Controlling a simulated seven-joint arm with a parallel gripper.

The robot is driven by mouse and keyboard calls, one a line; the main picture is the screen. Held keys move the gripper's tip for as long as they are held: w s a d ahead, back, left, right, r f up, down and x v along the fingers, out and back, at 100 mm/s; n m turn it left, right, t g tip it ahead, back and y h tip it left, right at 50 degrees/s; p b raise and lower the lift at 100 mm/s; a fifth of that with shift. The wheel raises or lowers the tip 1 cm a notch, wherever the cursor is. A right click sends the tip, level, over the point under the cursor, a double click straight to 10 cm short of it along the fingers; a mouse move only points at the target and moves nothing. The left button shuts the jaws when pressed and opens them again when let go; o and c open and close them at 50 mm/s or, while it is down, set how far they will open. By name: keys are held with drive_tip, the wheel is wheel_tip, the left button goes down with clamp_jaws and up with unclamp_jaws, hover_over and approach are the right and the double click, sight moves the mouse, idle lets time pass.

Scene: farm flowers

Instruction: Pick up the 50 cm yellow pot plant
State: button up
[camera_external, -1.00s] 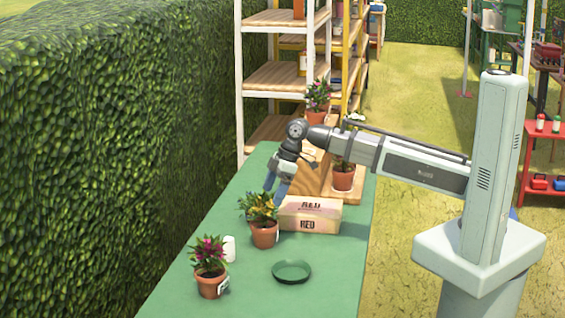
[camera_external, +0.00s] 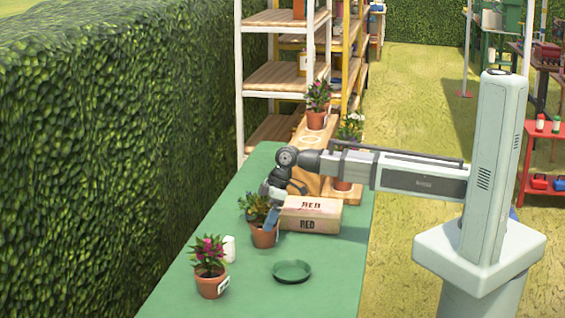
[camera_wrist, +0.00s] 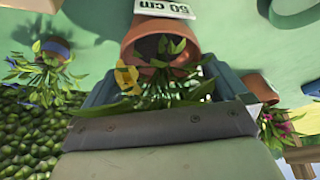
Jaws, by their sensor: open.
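The yellow-flowered plant stands upright in a terracotta pot (camera_external: 262,237) on the green table. In the wrist view its pot (camera_wrist: 160,35) carries a white "50 cm" label (camera_wrist: 165,9), and a yellow bloom (camera_wrist: 127,79) shows among green leaves. My gripper (camera_external: 271,219) points down at this plant, over its foliage and upper pot. In the wrist view the blue fingers of my gripper (camera_wrist: 163,85) are apart, one on each side of the leaves near the pot rim. I cannot tell whether they touch the pot. The gripper hides part of the flowers in the external view.
A box marked "RED" (camera_external: 322,225) stands close right of the plant. A pink-flowered pot (camera_external: 211,284) and a small white item (camera_external: 229,248) are nearer the front. A green saucer (camera_external: 292,271) lies front right. A wooden stand (camera_external: 311,160) with potted plants is behind.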

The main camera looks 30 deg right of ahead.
drive_tip(key=shift+f, duration=0.7)
drive_tip(key=shift+x, duration=1.8)
drive_tip(key=shift+s+d+f, duration=0.1)
drive_tip(key=shift+s, duration=0.05)
drive_tip(key=c, duration=1)
